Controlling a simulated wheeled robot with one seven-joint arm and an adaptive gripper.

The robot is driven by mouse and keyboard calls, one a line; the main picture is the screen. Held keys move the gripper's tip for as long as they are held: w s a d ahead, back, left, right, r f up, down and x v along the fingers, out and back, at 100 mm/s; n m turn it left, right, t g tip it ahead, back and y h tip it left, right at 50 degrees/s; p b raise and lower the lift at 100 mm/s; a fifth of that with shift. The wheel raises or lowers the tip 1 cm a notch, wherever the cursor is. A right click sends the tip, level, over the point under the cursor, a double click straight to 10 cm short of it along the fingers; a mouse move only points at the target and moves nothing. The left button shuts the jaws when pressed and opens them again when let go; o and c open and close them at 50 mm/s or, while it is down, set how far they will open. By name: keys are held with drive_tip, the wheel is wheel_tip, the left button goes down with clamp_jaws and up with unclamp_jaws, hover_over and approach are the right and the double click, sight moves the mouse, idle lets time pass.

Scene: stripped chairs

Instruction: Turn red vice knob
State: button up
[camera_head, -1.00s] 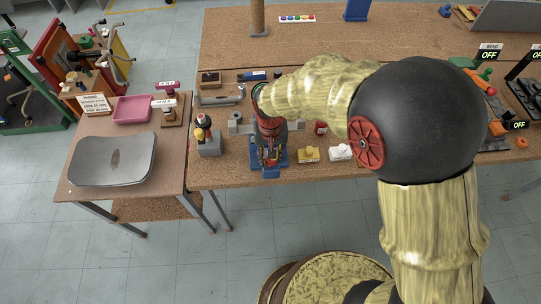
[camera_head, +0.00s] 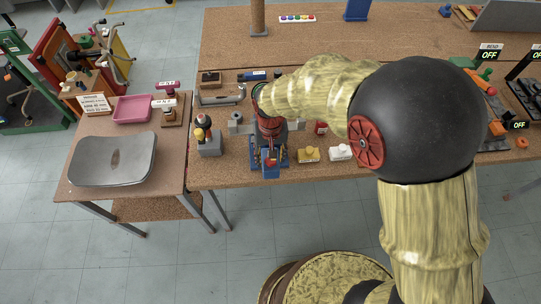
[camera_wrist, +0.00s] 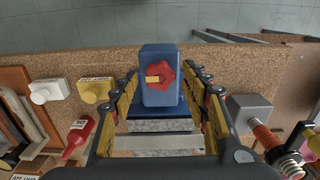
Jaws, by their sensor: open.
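The blue vice (camera_wrist: 148,99) stands near the table's front edge, in the centre of the wrist view. Its lobed red knob (camera_wrist: 167,72) faces up towards the camera there, with a small yellow mark at its left. My gripper (camera_wrist: 165,85) is open, with one finger on each side of the vice and the knob between them, apart from both. In the head view my gripper (camera_head: 268,148) points down over the vice (camera_head: 266,171); my arm and gripper hide the knob there.
A yellow block (camera_wrist: 95,90) and a white block (camera_wrist: 50,91) sit left of the vice in the wrist view, with a red bottle (camera_wrist: 79,133) nearby. A grey block with a coppery threaded rod (camera_wrist: 252,110) is close on the right. Floor lies beyond the front edge.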

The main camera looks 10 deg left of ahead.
wheel_tip(320, 180, up, 12)
idle(0.6)
idle(0.5)
drive_tip(key=s+d+r+m+t+b, duration=0.1)
drive_tip(key=s+d, duration=0.3)
drive_tip(key=d, duration=0.4)
drive_tip(key=s+d+r+m+t+b, duration=0.1)
drive_tip(key=s+d+r+t+b, duration=0.1)
drive_tip(key=d, duration=0.7)
drive_tip(key=s+d+r+t+b, duration=0.2)
drive_tip(key=s+d+r+b, duration=0.2)
drive_tip(key=s+d, duration=0.4)
drive_tip(key=shift+s+d+m+t+b, duration=0.15)
drive_tip(key=shift+d+m+t+b, duration=0.2)
drive_tip(key=shift+d, duration=0.2)
drive_tip(key=shift+r, duration=0.1)
